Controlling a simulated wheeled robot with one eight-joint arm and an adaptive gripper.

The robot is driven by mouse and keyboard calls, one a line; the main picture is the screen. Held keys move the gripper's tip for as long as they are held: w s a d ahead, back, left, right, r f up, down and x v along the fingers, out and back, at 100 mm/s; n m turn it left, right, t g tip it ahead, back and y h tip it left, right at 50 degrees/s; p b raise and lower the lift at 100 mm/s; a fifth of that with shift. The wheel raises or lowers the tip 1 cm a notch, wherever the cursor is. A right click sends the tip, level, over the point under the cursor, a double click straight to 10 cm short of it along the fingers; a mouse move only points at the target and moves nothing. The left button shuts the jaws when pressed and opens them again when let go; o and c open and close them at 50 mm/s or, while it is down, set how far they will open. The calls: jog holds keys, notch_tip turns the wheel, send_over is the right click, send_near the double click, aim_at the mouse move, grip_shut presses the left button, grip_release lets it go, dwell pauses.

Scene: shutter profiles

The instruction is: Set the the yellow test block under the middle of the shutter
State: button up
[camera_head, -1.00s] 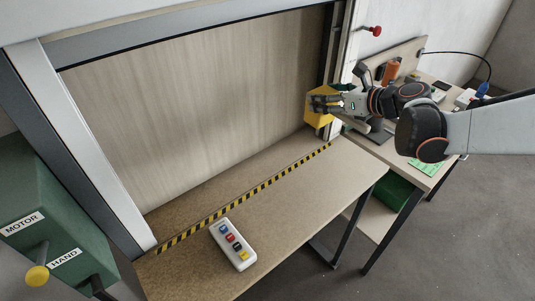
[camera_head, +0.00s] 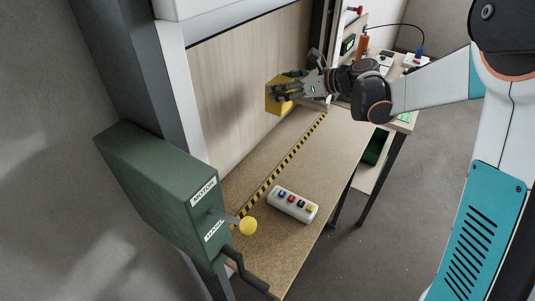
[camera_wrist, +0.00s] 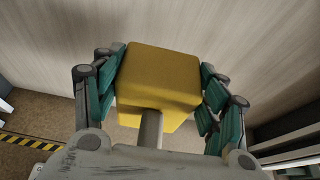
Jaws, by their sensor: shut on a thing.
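The yellow test block (camera_head: 277,96) is held in my gripper (camera_head: 290,90), near the far end of the shutter opening. In the wrist view the block (camera_wrist: 160,75) sits between both fingers, which press on its left and right sides. The block appears to be above the bench and close to the shutter. A yellow and black striped line (camera_head: 283,165) runs along the bench in front of the shutter. The block's underside is hidden.
A white button box (camera_head: 293,204) lies on the bench in front of the striped line. A green motor box (camera_head: 165,190) with a yellow knob (camera_head: 248,226) and a crank stands at the near left. The bench between the button box and the block is clear.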

notch_tip(320, 180, down, 20)
jog(key=b, duration=0.5)
jog(key=shift+w+r, duration=0.1)
jog(key=shift+r, duration=0.05)
jog(key=shift+r, duration=0.1)
jog(key=o, duration=0.7)
jog(key=shift+f+b, duration=0.25)
jog(key=shift+b, duration=0.05)
jog(key=o, duration=0.4)
jog(key=shift+r, duration=0.1)
